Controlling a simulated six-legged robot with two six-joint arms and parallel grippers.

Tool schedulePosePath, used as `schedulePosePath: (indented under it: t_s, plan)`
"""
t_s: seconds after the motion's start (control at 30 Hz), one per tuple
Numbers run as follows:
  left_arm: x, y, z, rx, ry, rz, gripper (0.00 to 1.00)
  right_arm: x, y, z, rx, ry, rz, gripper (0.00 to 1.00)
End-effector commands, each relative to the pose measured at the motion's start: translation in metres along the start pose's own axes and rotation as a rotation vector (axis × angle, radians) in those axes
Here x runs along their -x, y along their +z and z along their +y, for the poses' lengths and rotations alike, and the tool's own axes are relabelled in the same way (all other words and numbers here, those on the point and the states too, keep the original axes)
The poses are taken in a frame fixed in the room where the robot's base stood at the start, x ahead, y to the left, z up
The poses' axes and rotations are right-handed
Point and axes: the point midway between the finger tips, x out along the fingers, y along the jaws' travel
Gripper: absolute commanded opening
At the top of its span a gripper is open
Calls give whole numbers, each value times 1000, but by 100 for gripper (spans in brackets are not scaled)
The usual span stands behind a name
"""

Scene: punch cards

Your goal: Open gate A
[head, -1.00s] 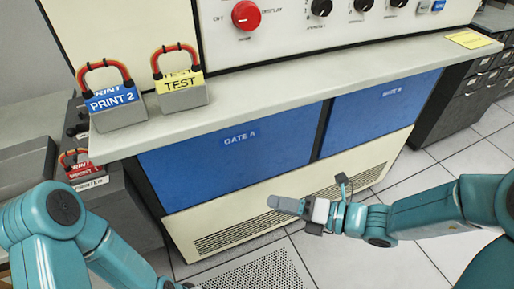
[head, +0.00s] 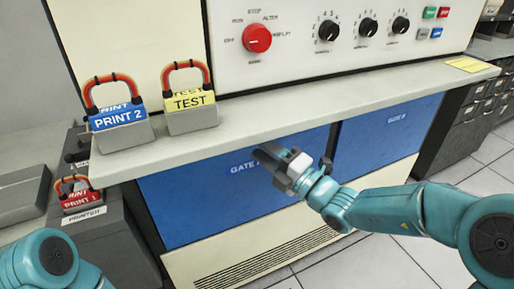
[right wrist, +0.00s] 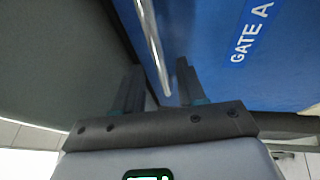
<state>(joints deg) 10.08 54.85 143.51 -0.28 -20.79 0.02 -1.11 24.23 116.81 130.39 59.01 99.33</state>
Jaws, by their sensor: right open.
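Gate A (head: 195,205) is a blue panel under the counter, with part of its label hidden by my right gripper (head: 270,158). The gate also shows in the right wrist view (right wrist: 225,75), its label on the right. My right gripper (right wrist: 157,66) is open at the gate's upper part, under the counter edge. In the right wrist view a thin shiny metal bar or edge (right wrist: 152,40) runs down between its fingers; I cannot tell whether they touch it. My left arm shows at lower left, its gripper out of view.
The counter (head: 300,115) overhangs the gate. PRINT 2 (head: 120,125) and TEST (head: 190,110) card holders with red handles stand on its left. Gate B (head: 385,130) is to the right. A panel with a red knob (head: 257,38) stands behind. The floor in front is clear.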

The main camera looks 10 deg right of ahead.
Motion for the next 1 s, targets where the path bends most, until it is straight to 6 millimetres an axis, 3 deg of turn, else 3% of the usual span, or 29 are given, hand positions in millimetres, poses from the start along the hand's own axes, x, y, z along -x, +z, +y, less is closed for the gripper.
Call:
schedulePosePath:
  t_s: [0.2, 0.47, 0.53, 0.6, 1.0]
  plan:
    - [-1, 0, 0, 0, 0, 0, 80, -20, -1, 0, 1, 0, -1, 40]
    - [-1, 0, 0, 0, 0, 0, 80, -22, -2, 0, 0, -1, -1, 40]
    - [-1, 0, 0, 0, 0, 0, 80, -22, -2, 0, 1, -1, -1, 24]
    - [-1, 0, 0, 0, 0, 0, 80, -22, -2, 0, 1, -1, -1, 1]
    - [-9, 0, -3, 0, 0, 0, 80, -16, -4, -3, 8, 14, -1, 0]
